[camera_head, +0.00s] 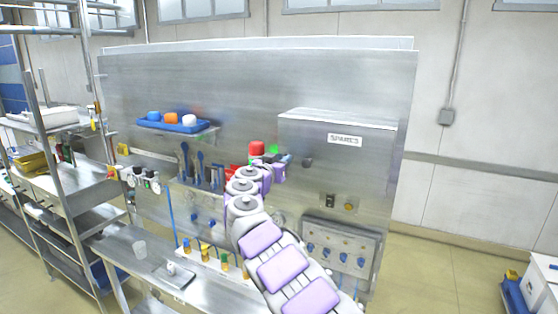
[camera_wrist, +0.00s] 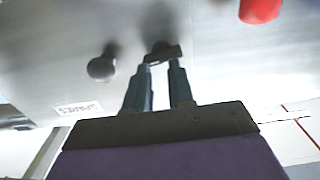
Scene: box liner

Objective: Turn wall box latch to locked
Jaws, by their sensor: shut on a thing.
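The wall box (camera_head: 335,145) is a metal box labelled SPARES, on the right part of the upright steel panel. It also shows upside down in the wrist view, with its label (camera_wrist: 79,109). The latch (camera_wrist: 163,52) is a small dark bar on the box front. A round dark knob (camera_wrist: 102,68) sits beside it and also shows in the head view (camera_head: 307,162). My gripper (camera_wrist: 161,66) is shut on the latch, with its two fingertips at the bar. In the head view my arm hides the latch, and I cannot tell its exact angle.
A red cylinder (camera_head: 257,148) is close to my gripper, left of the box. A blue shelf (camera_head: 178,126) with several caps is further left. A socket panel (camera_head: 340,250) is below the box. A metal bench (camera_head: 150,262) and rack stand at left.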

